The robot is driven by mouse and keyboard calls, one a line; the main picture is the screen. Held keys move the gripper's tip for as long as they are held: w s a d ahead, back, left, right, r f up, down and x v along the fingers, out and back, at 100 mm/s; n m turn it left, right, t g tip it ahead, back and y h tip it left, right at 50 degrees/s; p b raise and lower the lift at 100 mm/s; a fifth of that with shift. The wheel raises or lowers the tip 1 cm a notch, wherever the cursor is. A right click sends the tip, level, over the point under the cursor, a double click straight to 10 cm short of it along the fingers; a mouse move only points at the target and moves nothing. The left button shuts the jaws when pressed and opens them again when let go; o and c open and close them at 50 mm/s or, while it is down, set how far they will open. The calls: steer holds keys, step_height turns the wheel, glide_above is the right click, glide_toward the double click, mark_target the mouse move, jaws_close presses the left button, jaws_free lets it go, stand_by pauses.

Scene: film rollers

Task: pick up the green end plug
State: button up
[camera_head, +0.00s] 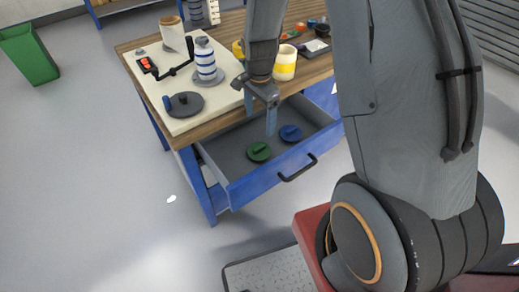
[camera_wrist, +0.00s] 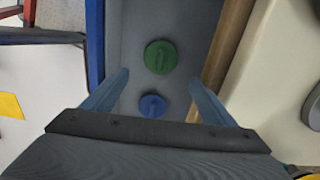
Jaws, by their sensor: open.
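The green end plug (camera_head: 259,152) is a round disc with a raised grip bar. It lies on the floor of the open blue drawer (camera_head: 262,175), left of a blue end plug (camera_head: 290,133). My gripper (camera_head: 271,122) points down over the drawer, above and apart from both plugs. In the wrist view my gripper (camera_wrist: 158,88) is open and empty, its two blue fingers wide apart. The green end plug (camera_wrist: 160,57) shows there beyond the fingertips, and the blue end plug (camera_wrist: 152,106) lies between the fingers in the picture, below them.
The wooden workbench (camera_head: 221,127) stands over the drawer, with a cream mat (camera_head: 147,82), a grey disc (camera_head: 184,103), a blue-striped roller (camera_head: 205,62) and a yellow-banded roller (camera_head: 285,64) on it. The drawer has a black handle (camera_head: 298,170).

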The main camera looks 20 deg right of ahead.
mark_target(259, 147)
step_height(259, 147, down, 16)
steer(key=p, duration=0.3)
steer(key=shift+w+r, duration=0.1)
steer(key=shift+w, duration=0.05)
stand_by(0.4)
steer(key=c, duration=0.8)
steer(key=shift+o, duration=0.2)
steer(key=shift+r, duration=0.2)
